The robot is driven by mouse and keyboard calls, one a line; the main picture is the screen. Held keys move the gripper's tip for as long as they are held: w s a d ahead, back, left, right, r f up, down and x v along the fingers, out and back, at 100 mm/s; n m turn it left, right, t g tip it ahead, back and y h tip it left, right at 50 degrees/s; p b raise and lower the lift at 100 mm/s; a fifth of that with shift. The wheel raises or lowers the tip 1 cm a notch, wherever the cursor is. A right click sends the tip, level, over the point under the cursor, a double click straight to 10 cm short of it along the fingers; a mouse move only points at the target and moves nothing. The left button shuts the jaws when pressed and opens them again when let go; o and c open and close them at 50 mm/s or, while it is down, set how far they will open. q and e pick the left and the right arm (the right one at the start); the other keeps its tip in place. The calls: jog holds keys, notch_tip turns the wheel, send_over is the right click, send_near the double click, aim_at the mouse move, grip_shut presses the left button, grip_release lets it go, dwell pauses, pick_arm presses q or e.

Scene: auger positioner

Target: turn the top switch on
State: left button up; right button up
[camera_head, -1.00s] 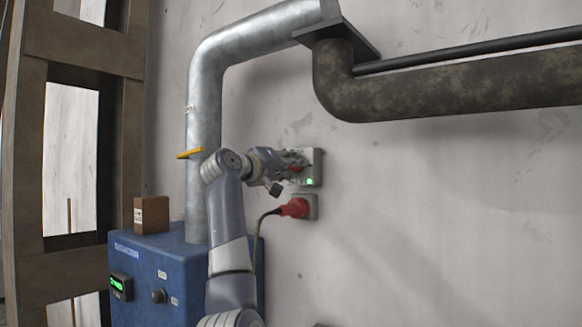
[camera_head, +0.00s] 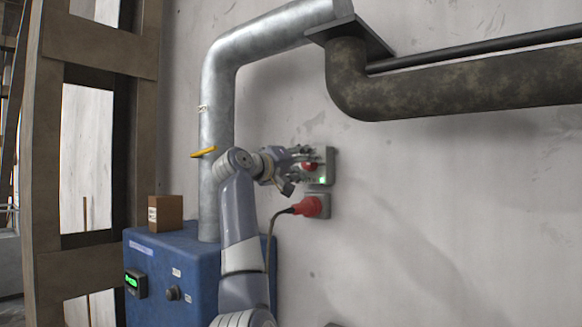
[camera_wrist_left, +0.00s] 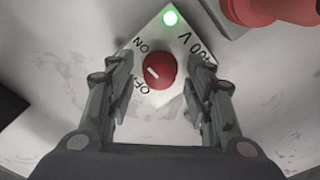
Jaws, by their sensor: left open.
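The top switch is a red round knob (camera_head: 309,166) on a pale wall box (camera_head: 328,167). In the left wrist view the knob (camera_wrist_left: 159,71) sits on a white plate (camera_wrist_left: 173,42) marked ON and OFF, with a lit green lamp (camera_wrist_left: 170,18). A short white line marks the knob's face; I cannot tell which word it points to. My left gripper (camera_head: 312,158) is at the box, its two fingers (camera_wrist_left: 160,88) apart on either side of the knob, with gaps between them and it. My right gripper is not in view.
A red plug (camera_head: 308,206) with a cable sits in a socket just below the switch. A blue cabinet (camera_head: 200,262) with a small brown box (camera_head: 165,213) on top stands below left. A metal pipe (camera_head: 217,130) rises left of my arm; a dark pipe (camera_head: 450,94) runs above right.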

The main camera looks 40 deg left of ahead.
pick_arm(q)
jog(key=s+d, duration=0.1)
jog(key=s, duration=1)
jog(key=shift+s+f, duration=0.25)
jog(key=shift+f, duration=0.1)
